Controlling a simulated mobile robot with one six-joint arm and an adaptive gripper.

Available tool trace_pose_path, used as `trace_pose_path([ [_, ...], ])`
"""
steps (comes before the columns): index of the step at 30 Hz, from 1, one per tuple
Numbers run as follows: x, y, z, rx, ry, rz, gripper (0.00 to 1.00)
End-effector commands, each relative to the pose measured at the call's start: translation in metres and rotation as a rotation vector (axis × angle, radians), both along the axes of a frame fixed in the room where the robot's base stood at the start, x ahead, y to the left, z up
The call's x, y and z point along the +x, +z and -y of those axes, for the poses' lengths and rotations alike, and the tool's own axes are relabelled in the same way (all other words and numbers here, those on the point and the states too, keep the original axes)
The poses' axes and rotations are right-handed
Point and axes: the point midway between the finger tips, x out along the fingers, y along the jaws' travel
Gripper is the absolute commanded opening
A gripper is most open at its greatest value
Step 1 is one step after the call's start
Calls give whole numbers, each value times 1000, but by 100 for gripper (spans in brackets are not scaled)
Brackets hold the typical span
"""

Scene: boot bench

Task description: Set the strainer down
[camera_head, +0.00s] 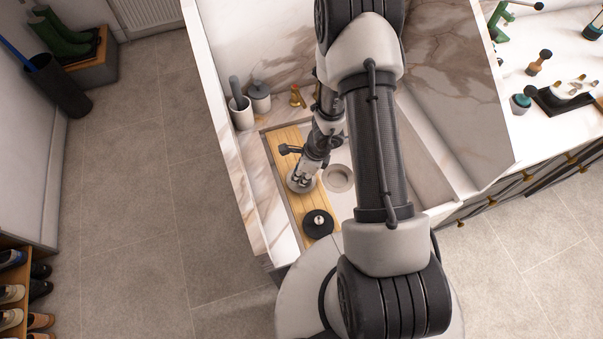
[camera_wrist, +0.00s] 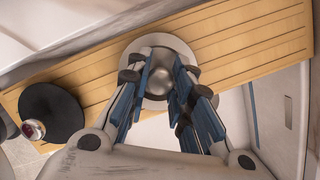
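The strainer (camera_wrist: 160,45) is a pale round disc with a shiny metal middle, seen between my fingers in the wrist view. My gripper (camera_wrist: 162,75) has its blue-padded fingers on either side of that metal middle, close against it. In the head view the strainer (camera_head: 292,186) shows as a pale rim under my gripper (camera_head: 302,175), over the wooden board (camera_head: 284,140). The fingers hide part of it. I cannot tell whether it touches the board or hangs just above it.
A black disc with a shiny knob (camera_head: 318,224) lies at the board's near end. The sink drain (camera_head: 338,178) is to the right of the board. A grey-lidded jar (camera_head: 259,97), a white pot (camera_head: 241,113) and a brass tap (camera_head: 296,96) stand behind.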

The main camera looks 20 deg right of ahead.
Motion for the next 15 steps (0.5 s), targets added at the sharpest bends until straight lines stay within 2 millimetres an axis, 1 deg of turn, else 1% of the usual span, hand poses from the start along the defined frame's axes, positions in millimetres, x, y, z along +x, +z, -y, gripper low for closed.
trace_pose_path([
  [1, 0, -1, 0, 0, 0, 0, 23],
  [9, 0, 0, 0, 1, 0, -1, 41],
  [15, 0, 0, 0, 1, 0, -1, 41],
])
